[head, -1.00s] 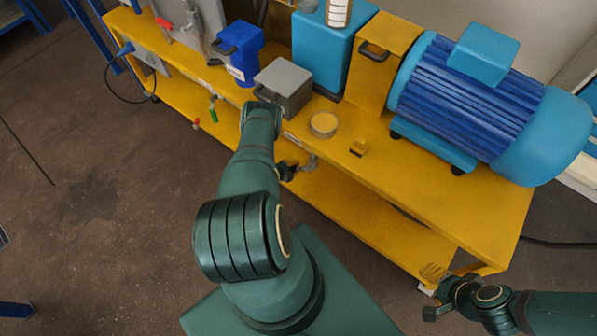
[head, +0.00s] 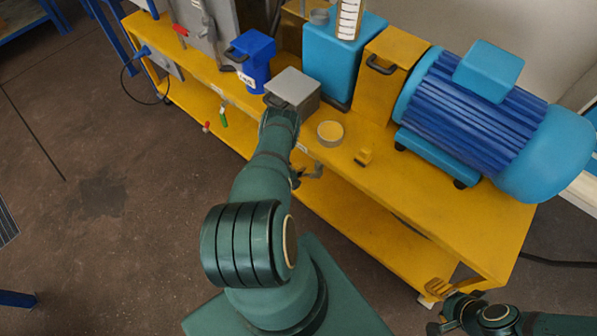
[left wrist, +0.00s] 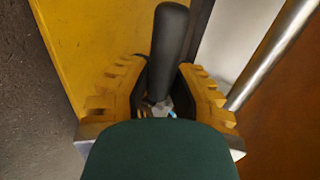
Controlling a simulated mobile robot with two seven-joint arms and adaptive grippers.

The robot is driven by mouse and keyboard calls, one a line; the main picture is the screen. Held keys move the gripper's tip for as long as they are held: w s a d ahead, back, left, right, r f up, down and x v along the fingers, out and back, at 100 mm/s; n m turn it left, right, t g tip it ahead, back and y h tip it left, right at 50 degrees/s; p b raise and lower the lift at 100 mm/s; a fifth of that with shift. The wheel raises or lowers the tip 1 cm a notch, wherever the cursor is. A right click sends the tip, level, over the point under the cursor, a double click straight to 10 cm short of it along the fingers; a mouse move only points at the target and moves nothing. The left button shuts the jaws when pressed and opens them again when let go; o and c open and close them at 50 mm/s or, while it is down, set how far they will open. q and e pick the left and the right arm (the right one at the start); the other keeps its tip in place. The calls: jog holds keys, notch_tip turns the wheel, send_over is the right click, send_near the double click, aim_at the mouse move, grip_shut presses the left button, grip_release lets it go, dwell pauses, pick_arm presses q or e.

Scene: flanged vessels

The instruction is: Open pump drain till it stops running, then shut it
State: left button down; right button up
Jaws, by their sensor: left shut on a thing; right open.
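In the left wrist view my left gripper (left wrist: 160,95) has its yellow ridged pads closed on both sides of a black cylindrical handle (left wrist: 170,45). A green rounded part hides the lower middle of that view. In the head view the left arm reaches to the yellow bench's front edge and hides most of that gripper. My right gripper (head: 440,308) is open and empty at the bench's near right end.
The yellow bench (head: 420,205) carries a blue motor (head: 470,110), a grey box (head: 293,90), a blue jug (head: 250,62) and a round yellow-topped dish (head: 331,133). The floor at left is clear.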

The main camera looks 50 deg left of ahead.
pick_arm(q)
jog(key=c, duration=0.8)
grip_release()
jog(key=shift+r, duration=0.1)
jog(key=v, duration=1.2)
jog(key=w+d+r+n+g+h, duration=0.2)
jog(key=w+d+r+n+g, duration=0.15)
jog(key=d+n, duration=0.4)
jog(key=w+d+r+n+g+h, duration=0.1)
jog(key=w+d+r+n+g, duration=0.25)
jog(key=d, duration=0.75)
jog(key=s+d+r+n+g+h, duration=0.25)
jog(key=d+r+n, duration=0.2)
jog(key=d, duration=0.45)
jog(key=s+d+r+n+g+h, duration=0.1)
jog(key=s+d+r+n, duration=0.25)
jog(key=d+r, duration=0.35)
jog(key=w+d+r+m+t, duration=0.1)
jog(key=w+d+r+m, duration=0.1)
jog(key=w+d+r, duration=0.2)
jog(key=shift+w+r, duration=0.2)
jog(key=shift+w, duration=0.1)
